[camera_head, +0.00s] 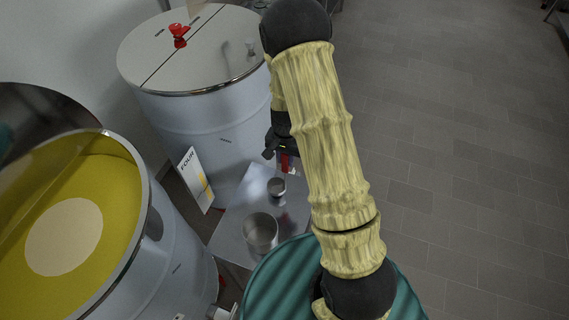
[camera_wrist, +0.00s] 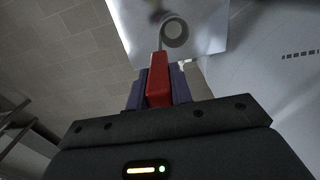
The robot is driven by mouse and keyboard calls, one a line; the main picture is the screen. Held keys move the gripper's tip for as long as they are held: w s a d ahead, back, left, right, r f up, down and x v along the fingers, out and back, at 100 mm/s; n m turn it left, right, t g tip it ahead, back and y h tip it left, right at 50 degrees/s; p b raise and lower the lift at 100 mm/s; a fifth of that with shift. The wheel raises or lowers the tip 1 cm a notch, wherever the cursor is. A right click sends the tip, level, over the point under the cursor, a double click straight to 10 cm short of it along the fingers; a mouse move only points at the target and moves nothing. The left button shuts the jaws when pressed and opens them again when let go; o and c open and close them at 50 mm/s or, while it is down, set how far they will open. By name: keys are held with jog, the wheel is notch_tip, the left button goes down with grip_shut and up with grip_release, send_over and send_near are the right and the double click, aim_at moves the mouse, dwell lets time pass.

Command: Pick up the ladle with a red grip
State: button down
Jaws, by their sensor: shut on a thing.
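The ladle has a red grip (camera_wrist: 158,88) and a small metal bowl (camera_wrist: 174,33). My gripper (camera_wrist: 157,80) is shut on the red grip, with dark purple fingers on either side of it. In the head view my gripper (camera_head: 281,147) is partly hidden behind my arm, with a bit of the red grip (camera_head: 286,164) below it. The ladle's bowl (camera_head: 276,187) hangs at or over the small metal table (camera_head: 236,207). I cannot tell whether it touches the tabletop.
A metal pot (camera_head: 261,231) stands on the table. A closed steel tank (camera_head: 200,130) with a red lid knob (camera_head: 179,36) is behind it. An open tank of yellow liquid (camera_head: 110,215) is at left. A sign (camera_head: 196,180) stands between. The tiled floor (camera_head: 460,170) at right is clear.

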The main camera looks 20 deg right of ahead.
notch_tip(320, 180, up, 9)
jog(key=shift+f+b, duration=0.1)
jog(key=shift+b, duration=1.05)
dwell(0.5)
